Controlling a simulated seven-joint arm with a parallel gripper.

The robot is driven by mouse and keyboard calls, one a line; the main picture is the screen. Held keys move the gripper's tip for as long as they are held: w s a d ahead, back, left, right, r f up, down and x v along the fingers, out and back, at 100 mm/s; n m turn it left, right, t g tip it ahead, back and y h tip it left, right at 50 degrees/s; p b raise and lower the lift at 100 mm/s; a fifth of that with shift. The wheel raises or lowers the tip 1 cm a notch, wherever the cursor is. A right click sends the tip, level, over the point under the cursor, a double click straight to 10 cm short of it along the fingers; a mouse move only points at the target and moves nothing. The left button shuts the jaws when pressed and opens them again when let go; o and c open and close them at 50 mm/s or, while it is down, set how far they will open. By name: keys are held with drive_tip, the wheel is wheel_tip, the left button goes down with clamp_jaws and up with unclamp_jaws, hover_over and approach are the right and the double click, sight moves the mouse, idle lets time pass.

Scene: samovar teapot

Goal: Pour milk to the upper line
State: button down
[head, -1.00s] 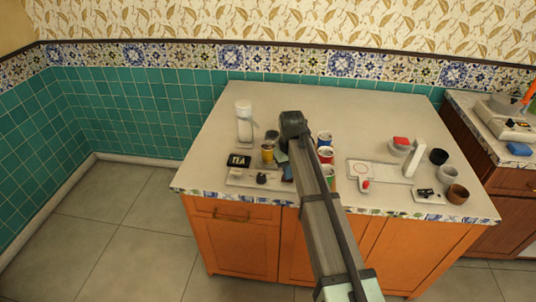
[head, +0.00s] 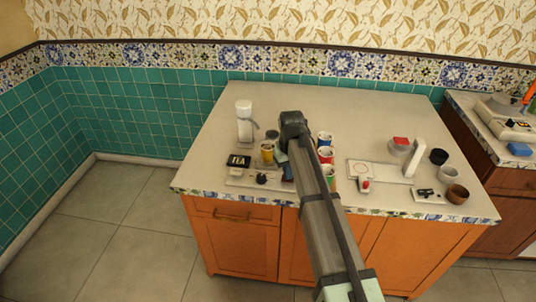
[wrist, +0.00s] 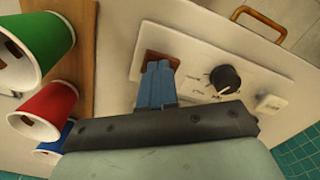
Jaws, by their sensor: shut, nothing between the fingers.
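My gripper (wrist: 158,68) is shut and empty. Its blue fingertips are over or against a red-brown square (wrist: 160,62) on a white panel; contact is unclear. In the head view my gripper (head: 288,177) points down at the panel's right end. A tall white and clear dispenser (head: 244,124) stands behind the panel. A yellow cup (head: 267,153) stands between them; its fill level and any lines are too small to see. A black sign (head: 238,161) stands beside it.
Blue (head: 325,138), red (head: 326,154) and green (head: 328,171) cups stand in a row right of my gripper. Farther right are a white device (head: 375,172), dark cups (head: 438,156) and a brown cup (head: 457,194). The counter's back is clear.

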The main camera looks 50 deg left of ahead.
drive_tip(key=shift+r, duration=2.5)
drive_tip(key=shift+w, duration=0.1)
